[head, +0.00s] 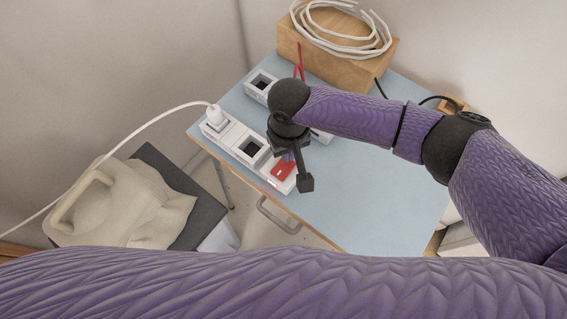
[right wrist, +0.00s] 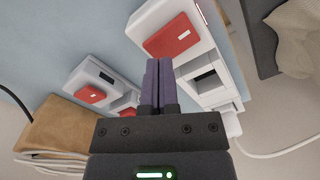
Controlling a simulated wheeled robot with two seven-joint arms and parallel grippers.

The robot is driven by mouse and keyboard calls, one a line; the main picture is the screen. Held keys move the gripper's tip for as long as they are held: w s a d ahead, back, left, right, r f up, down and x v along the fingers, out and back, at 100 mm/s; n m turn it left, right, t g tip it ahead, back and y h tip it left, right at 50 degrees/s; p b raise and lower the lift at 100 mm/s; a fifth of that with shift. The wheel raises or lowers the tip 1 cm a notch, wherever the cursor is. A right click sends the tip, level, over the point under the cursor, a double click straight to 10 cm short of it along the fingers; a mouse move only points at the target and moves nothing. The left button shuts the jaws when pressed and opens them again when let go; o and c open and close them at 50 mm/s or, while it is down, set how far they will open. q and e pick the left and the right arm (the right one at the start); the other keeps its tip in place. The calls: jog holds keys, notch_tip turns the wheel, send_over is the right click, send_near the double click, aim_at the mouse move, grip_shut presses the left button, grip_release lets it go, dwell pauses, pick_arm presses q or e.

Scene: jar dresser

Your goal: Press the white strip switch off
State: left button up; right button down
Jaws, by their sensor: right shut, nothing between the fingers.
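A white power strip (head: 233,134) lies along the left front edge of the blue table, with a red rocker switch (head: 283,170) at its near end. The right wrist view shows a white strip (right wrist: 200,62) with a red switch (right wrist: 172,37) just beyond my fingertips. My right gripper (head: 288,156) is shut and empty, above the switch end of the front strip. In the right wrist view its fingers (right wrist: 159,64) are together and partly cover that strip's edge. I cannot tell whether they touch it, or which way the rocker is tilted. My left gripper is not in view.
More white strip housing (head: 258,83) lies behind my right wrist, with red switches (right wrist: 90,94) in the right wrist view. A white plug (head: 215,115) sits in the front strip. A wooden box (head: 345,70) with coiled cable stands at the back. The table's right side is clear.

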jog(key=shift+f+b, duration=0.45)
jog(key=shift+f, duration=0.45)
jog(key=shift+r, duration=0.1)
notch_tip(320, 180, up, 7)
jog(key=p, duration=0.8)
jog(key=shift+r, duration=0.1)
jog(key=shift+f, duration=0.2)
